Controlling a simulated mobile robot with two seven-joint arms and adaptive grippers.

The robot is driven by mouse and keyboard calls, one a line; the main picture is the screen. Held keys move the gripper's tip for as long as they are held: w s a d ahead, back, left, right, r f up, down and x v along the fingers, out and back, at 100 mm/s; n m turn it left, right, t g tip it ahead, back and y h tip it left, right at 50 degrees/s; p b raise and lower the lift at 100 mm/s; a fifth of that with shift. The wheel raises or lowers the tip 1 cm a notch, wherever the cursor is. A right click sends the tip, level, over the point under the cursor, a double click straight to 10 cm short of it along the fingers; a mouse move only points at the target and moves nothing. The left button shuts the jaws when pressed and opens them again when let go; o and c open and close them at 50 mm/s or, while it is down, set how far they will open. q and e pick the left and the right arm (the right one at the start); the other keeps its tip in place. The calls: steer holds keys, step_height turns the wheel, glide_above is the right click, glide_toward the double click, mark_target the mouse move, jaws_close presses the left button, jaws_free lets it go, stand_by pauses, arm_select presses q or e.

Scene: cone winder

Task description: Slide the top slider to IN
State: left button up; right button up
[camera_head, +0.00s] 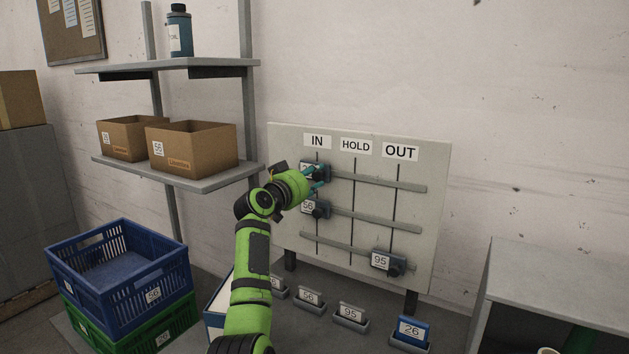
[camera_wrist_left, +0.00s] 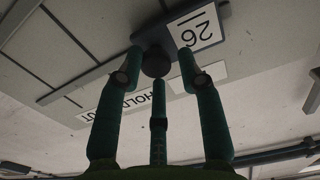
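The top slider (camera_head: 321,172) is a dark block with a blue-grey body, at the left end of the top rail (camera_head: 380,182), under the IN label (camera_head: 317,141). Its plate reads 26 in the left wrist view (camera_wrist_left: 196,27), with a round dark knob (camera_wrist_left: 155,62) beside it. My left gripper (camera_head: 318,178) has its green fingers at this slider. In the left wrist view its three fingertips (camera_wrist_left: 158,65) stand around the knob, with small gaps showing at the sides. It looks open. In the head view the fingers partly hide the slider. My right gripper is in neither view.
The middle slider (camera_head: 316,209) sits close below, in the IN column. The bottom slider (camera_head: 388,262), marked 95, is under OUT (camera_head: 400,153). Small card holders stand below the board. A shelf with boxes (camera_head: 195,150) is left of my arm. The board's right side is clear.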

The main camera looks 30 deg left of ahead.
arm_select(q)
steer(key=shift+a+r, duration=0.1)
steer(key=shift+a, duration=0.1)
steer(key=shift+s, duration=0.1)
steer(key=shift+s+d, duration=0.1)
steer(key=shift+s, duration=0.4)
steer(key=s, duration=1.1)
steer(key=shift+d, duration=0.25)
